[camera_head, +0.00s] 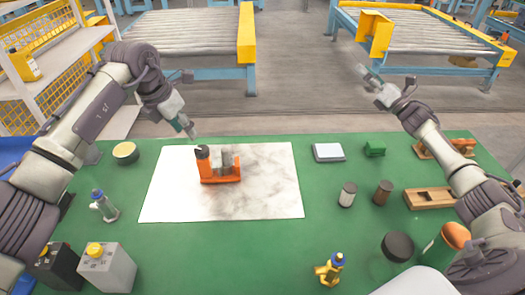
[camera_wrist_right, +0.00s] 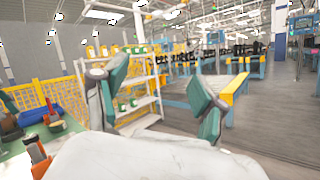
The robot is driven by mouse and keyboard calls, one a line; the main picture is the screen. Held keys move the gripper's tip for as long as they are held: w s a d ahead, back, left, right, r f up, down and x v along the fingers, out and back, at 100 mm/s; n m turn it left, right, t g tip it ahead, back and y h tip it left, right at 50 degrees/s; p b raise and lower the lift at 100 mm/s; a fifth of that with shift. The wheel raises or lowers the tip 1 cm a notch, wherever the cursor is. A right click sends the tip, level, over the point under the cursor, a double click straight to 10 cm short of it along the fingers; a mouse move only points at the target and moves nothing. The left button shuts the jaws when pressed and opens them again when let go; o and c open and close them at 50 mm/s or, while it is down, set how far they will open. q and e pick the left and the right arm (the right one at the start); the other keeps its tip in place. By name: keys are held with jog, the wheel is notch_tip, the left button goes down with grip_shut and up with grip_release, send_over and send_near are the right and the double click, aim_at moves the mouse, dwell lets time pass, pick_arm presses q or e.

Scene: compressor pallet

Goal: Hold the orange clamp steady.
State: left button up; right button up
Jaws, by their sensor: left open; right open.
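The orange clamp (camera_head: 222,180) stands upright on a white, dark-smudged sheet (camera_head: 275,165) on the green table. A grey block (camera_head: 226,160) sits between its jaws, and a dark knob (camera_head: 202,152) is at its left end. My left gripper (camera_head: 190,132) is above and a little left of the clamp, near the sheet's far edge, open and apart from it. My right gripper (camera_head: 366,74) is raised well away, beyond the table's far edge. Its open, empty fingers show in the right wrist view (camera_wrist_right: 160,92). Whether the clamp shows in that view I cannot tell.
A white-topped box (camera_head: 328,152), a green block (camera_head: 374,149), two small cylinders and a wooden tray (camera_head: 430,197) are right of the sheet.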

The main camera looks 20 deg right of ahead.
jog(key=w+a+f+n+g+y, duration=0.2)
jog(key=a+n+y, duration=0.1)
jog(key=a, duration=0.4)
jog(key=w+a+f+n+g+y, duration=0.2)
jog(key=a+n+g, duration=0.1)
jog(key=a, duration=0.4)
jog(key=n+g+y, duration=0.1)
jog(key=n+g, duration=0.9)
jog(key=g, duration=0.2)
send_near(219, 167)
jog(key=d, duration=0.3)
jog(key=shift+w+d+f, duration=0.25)
jog(key=shift+d+f, duration=0.1)
jog(key=shift+a+f, duration=0.15)
jog(key=shift+a, duration=0.1)
jog(key=x, duration=1.3)
jog(key=shift+w+a+r, duration=0.15)
jog(key=shift+w+r, duration=0.05)
jog(key=shift+r, duration=0.05)
grip_shut()
